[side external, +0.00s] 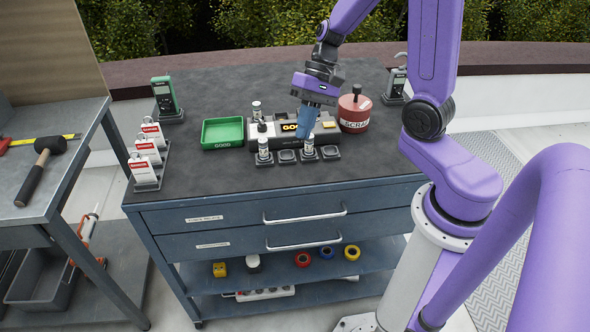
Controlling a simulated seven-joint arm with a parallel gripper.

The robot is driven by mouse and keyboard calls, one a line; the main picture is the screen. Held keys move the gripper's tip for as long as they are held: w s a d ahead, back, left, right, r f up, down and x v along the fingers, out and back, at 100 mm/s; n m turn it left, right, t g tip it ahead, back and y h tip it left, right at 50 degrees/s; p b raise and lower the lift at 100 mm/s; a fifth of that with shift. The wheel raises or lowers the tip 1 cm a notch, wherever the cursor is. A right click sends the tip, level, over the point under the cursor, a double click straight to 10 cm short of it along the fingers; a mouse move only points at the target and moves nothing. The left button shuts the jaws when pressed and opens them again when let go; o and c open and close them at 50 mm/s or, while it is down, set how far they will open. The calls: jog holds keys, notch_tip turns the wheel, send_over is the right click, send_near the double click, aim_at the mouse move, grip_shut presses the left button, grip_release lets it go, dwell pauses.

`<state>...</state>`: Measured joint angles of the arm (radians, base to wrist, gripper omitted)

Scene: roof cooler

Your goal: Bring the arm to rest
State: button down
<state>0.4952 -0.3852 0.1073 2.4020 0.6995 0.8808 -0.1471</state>
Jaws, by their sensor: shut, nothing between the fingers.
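My gripper (306,134) hangs over the dark-topped workbench (215,178), pointing down with a slight tilt. Its blue fingers are shut and empty. The fingertips are close to a small white-and-dark cylinder (308,146) standing in a row of dark square holders; I cannot tell whether they touch it. A similar cylinder (264,150) stands at the left end of that row. Behind the fingers is a dark-and-grey device with a yellow display (288,127), partly hidden by them.
A green tray (222,145) is left of the device, and a red SCRAP canister (354,124) is right of it. A green meter (163,95) and red-and-white tags (144,170) stand at the left. A grey meter (397,84) stands at the back right. The bench's front strip is clear.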

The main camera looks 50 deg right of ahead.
jog(key=s+a+r+n+h, duration=0.2)
jog(key=s+n, duration=0.7)
jog(key=s+a+r+n+h, duration=0.1)
jog(key=s+a+n+h, duration=0.1)
jog(key=s+n, duration=0.7)
jog(key=shift+a+r+t+h, duration=0.15)
jog(key=shift+r+t+h, duration=0.25)
jog(key=shift+h, duration=0.4)
